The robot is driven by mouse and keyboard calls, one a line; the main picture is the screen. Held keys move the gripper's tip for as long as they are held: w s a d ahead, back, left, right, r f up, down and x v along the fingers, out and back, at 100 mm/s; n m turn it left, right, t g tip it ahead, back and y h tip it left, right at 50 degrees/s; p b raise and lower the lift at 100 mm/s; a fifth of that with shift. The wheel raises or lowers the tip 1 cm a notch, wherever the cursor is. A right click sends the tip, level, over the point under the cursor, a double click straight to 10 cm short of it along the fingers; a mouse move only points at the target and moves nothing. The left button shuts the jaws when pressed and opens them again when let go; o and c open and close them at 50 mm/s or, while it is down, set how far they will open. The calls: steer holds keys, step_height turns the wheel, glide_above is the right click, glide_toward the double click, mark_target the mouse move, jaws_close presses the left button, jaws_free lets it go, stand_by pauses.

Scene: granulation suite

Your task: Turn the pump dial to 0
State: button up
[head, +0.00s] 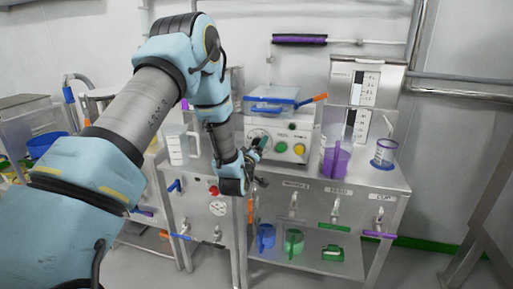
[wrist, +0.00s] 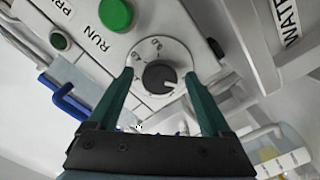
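The pump dial (wrist: 160,75) is a dark round knob on a pale numbered disc, seen in the middle of the wrist view. A small light mark shows near its lower right edge; the digits are too small to read surely. My gripper (wrist: 158,78) is open, with one green finger on each side of the dial. I see a gap between each fingertip and the knob, and cannot tell their depth.
A green RUN button (wrist: 115,15) is close above the dial in the wrist view. A yellow knob (head: 299,149) sits right on the panel. A blue-rimmed tray (head: 272,102) lies on top, and a purple jug (head: 336,160) stands to the right.

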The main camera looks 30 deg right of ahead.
steer(key=b+v, duration=0.3)
steer(key=v, duration=0.7)
steer(key=shift+s+a, duration=0.25)
steer(key=shift+s, duration=0.05)
steer(key=w+a+r+m+g+y+p, duration=0.2)
steer(key=a+g+y, duration=0.5)
steer(key=a, duration=1.4)
steer(key=s+a+r+g+y+p, duration=0.1)
steer(key=s+a+r+g+y, duration=0.2)
steer(key=s+a, duration=1)
steer(key=a+g+y, duration=0.1)
steer(key=a+y, duration=0.1)
steer(key=a, duration=0.1)
steer(key=shift+r+g+p, duration=0.2)
steer(key=shift+g+p, duration=0.1)
steer(key=shift+p, duration=0.05)
steer(key=shift+s+a, duration=0.1)
